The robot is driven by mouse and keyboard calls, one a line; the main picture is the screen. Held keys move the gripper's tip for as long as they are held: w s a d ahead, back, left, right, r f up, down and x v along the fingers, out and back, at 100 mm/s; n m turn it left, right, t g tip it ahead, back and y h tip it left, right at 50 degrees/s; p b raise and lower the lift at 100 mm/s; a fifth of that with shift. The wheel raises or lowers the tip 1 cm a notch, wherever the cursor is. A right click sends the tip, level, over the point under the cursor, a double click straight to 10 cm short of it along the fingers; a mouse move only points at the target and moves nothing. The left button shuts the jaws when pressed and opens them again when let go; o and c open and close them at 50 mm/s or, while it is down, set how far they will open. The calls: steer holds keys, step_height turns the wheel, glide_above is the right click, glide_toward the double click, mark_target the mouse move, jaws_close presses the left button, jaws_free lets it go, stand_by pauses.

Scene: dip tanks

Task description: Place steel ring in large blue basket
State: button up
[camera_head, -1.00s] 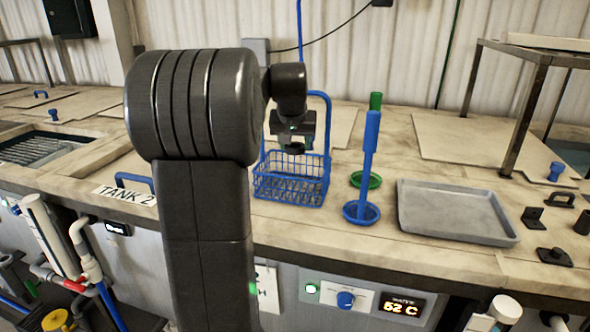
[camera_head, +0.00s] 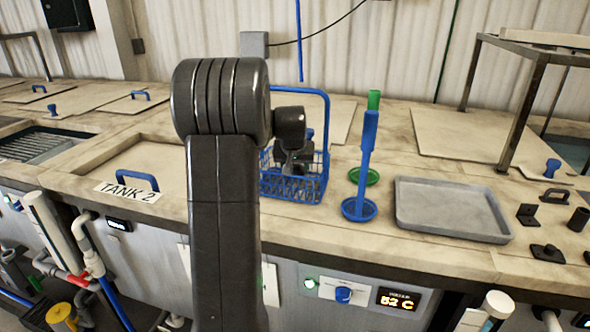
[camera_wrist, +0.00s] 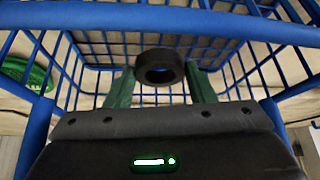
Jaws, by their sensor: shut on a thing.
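The large blue basket (camera_head: 290,192) is a wire basket with a tall handle, standing on the worktop right of the TANK 2 lid. Its blue bars (camera_wrist: 160,20) fill much of the wrist view. My gripper (camera_head: 297,168) reaches down into the basket's opening. In the wrist view its green fingers (camera_wrist: 161,85) are on either side of the dark steel ring (camera_wrist: 160,66), shut on it. The ring is inside the outline of the basket, over its mesh floor. Whether it touches the floor cannot be told. In the head view the ring is not clearly seen.
A blue post on a round dish (camera_head: 360,208) and a green one (camera_head: 371,176) stand close right of the basket. A grey tray (camera_head: 455,209) lies further right. A metal frame (camera_head: 512,125) stands at the back right. The TANK 2 lid has a blue handle (camera_head: 138,180).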

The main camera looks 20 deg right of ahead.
steer(key=shift+f, duration=0.6)
steer(key=shift+f, duration=0.1)
steer(key=shift+f, duration=0.15)
steer(key=o, duration=1)
steer(key=shift+r, duration=0.4)
steer(key=b+v, duration=0.1)
steer(key=v, duration=1)
steer(key=shift+s+a+r+b, duration=0.1)
steer(key=shift+s+r+b, duration=0.1)
steer(key=shift+r+b, duration=0.1)
